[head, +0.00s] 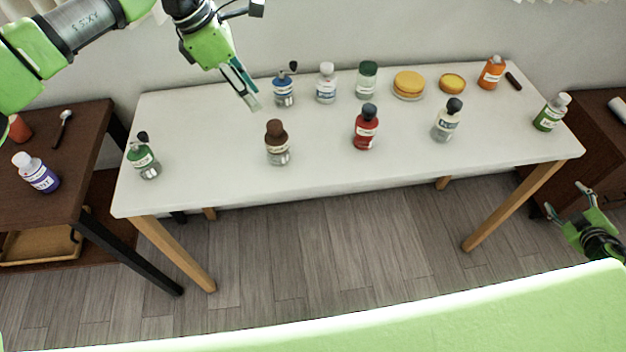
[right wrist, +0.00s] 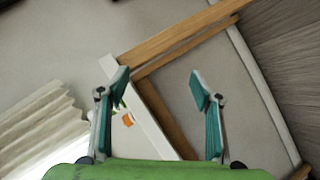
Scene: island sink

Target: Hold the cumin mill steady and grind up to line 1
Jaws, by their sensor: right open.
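A brown-topped mill (head: 277,143) with a clear lower body stands upright on the white table, left of centre. It looks like a grinder, but its label is too small to read, so I cannot confirm that it is the cumin mill. No fill lines can be made out. My left gripper (head: 250,98) hangs above the table, up and left of this mill and apart from it; its fingers are seen edge-on. My right gripper (head: 567,199) is open and empty off the table's right front corner. It also shows open in the right wrist view (right wrist: 160,82).
A dark side table (head: 90,140) stands left. The front strip is clear.

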